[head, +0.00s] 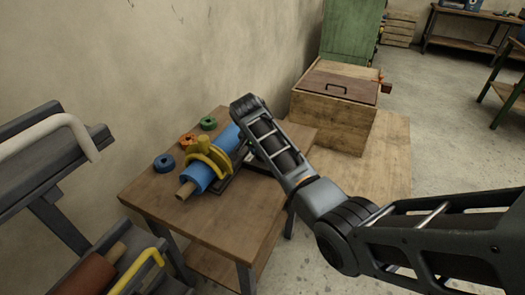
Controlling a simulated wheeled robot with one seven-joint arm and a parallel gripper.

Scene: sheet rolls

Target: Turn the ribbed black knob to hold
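I cannot make out a ribbed black knob in the head view. A blue roll (201,176) on a brown core lies on the wooden table (224,225), with a yellow curved clamp-like piece (210,155) over it. A dark fixture (230,182) sits beside the roll, partly behind my arm. My arm reaches over the table from the right, and its far joint is above the back end of the roll. My fingertips are hidden or too unclear behind the arm link, so I cannot see whether they touch anything.
Blue (164,162), orange (187,140) and green (208,123) rings lie along the table's wall side. A dark rack (50,170) with a white handle and a red-brown roll (85,278) stands at left. A wooden crate (328,122) stands behind. The table's front is clear.

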